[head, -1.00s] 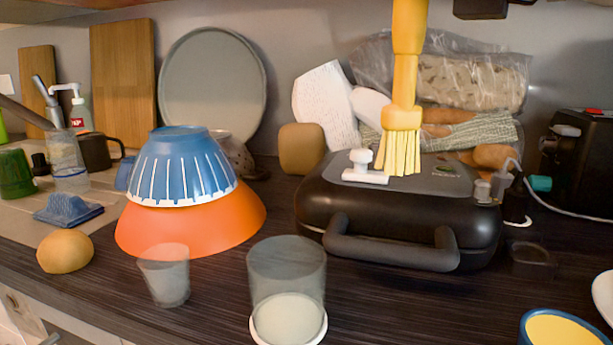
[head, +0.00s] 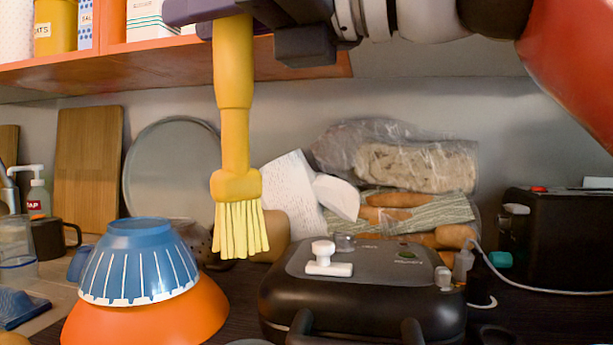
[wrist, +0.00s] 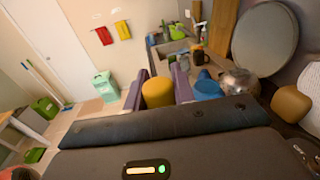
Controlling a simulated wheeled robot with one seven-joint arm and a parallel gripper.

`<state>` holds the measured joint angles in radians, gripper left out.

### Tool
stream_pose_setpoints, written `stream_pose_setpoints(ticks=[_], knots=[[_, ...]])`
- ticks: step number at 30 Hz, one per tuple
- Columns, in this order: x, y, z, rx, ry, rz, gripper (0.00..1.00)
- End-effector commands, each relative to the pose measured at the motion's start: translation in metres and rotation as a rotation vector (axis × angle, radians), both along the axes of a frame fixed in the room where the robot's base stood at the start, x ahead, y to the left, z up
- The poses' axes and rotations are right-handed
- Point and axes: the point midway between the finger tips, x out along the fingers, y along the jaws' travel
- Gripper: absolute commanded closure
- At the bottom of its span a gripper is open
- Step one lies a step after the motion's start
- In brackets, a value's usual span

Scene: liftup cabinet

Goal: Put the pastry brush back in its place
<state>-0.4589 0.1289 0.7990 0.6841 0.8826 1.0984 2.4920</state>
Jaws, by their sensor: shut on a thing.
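The yellow pastry brush (head: 234,110) hangs upright in the head view, bristles down, with its bristle tips in front of the wall side of the counter. My gripper (head: 212,10), with purple fingers, is shut on the top of its handle at the upper edge of the head view. In the wrist view the rounded yellow handle end (wrist: 157,93) sits between the two purple fingers. The brush appears in the air, left of the black grill (head: 365,290) and right of the blue bowl (head: 138,265). I cannot tell which spot is the brush's place.
The blue bowl is stacked upside down on an orange bowl (head: 150,318). An orange-edged shelf (head: 150,62) with boxes and tins is above, close to my gripper. Bagged bread (head: 420,165) lies behind the grill. A black toaster (head: 560,235) stands at the right.

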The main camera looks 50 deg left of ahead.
Motion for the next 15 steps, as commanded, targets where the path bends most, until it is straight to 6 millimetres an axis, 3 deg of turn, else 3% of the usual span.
stream_pose_setpoints(ticks=[3,9,15], knots=[[0.007,0.002,-0.015,-0.003,0.014,-0.024,1.00],[0.005,0.002,-0.075,0.000,0.013,-0.017,1.00],[0.004,0.002,-0.121,0.000,0.012,-0.015,1.00]])
